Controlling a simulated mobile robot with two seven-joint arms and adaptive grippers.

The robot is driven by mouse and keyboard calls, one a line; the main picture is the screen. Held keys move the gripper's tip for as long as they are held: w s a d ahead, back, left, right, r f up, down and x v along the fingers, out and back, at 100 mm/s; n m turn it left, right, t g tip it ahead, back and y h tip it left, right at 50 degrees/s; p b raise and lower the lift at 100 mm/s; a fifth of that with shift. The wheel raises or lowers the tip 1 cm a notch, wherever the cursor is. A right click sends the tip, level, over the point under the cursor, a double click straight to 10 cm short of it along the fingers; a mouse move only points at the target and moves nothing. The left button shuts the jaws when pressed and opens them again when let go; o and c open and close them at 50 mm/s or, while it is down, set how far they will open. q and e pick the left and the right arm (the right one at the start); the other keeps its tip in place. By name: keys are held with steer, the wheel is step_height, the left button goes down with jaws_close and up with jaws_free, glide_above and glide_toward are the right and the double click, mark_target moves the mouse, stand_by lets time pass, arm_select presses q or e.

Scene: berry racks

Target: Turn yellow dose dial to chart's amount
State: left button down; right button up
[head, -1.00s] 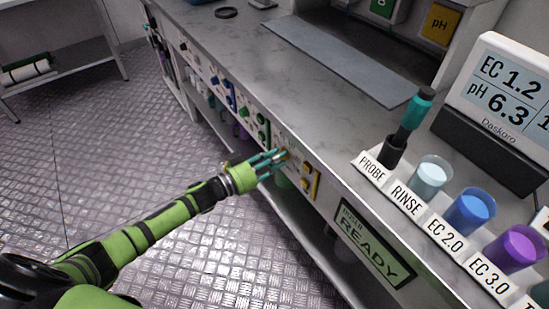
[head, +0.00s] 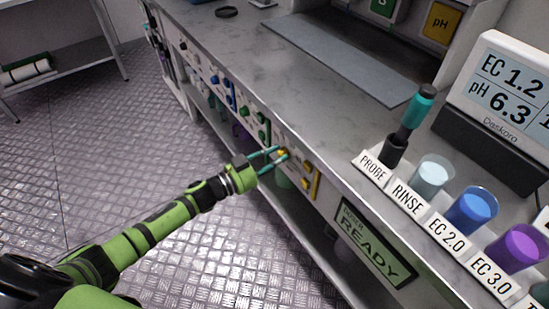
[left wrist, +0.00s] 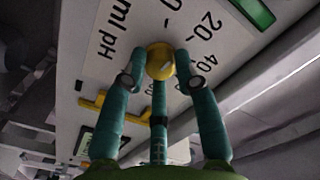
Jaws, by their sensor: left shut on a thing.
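The yellow dose dial (left wrist: 160,61) is a round knob on a white panel marked "ml pH" with a scale reading 0, 20, 40 and more. It also shows in the head view (head: 283,153) on the bench's front. My left gripper (left wrist: 160,76) is shut on the dial, with its teal fingers around it. In the head view my left gripper (head: 276,155) reaches the panel from the left. The chart is not readable in these views. My right gripper is not in view.
Yellow parts (head: 309,176) sit just right of the dial, with green (head: 262,130) and blue (head: 229,95) controls farther along the panel. A "DOSER READY" display (head: 372,245) is below right. Labelled cups (head: 471,208) and a meter (head: 505,90) stand on the bench.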

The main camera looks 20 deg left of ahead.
arm_select(q)
steer(key=shift+m, duration=1.4)
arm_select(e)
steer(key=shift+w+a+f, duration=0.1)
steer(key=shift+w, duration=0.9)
arm_select(q)
steer(key=c, duration=0.9)
jaws_free()
steer(key=shift+c, duration=0.2)
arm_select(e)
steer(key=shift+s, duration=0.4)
arm_select(q)
steer(key=v, duration=1.2)
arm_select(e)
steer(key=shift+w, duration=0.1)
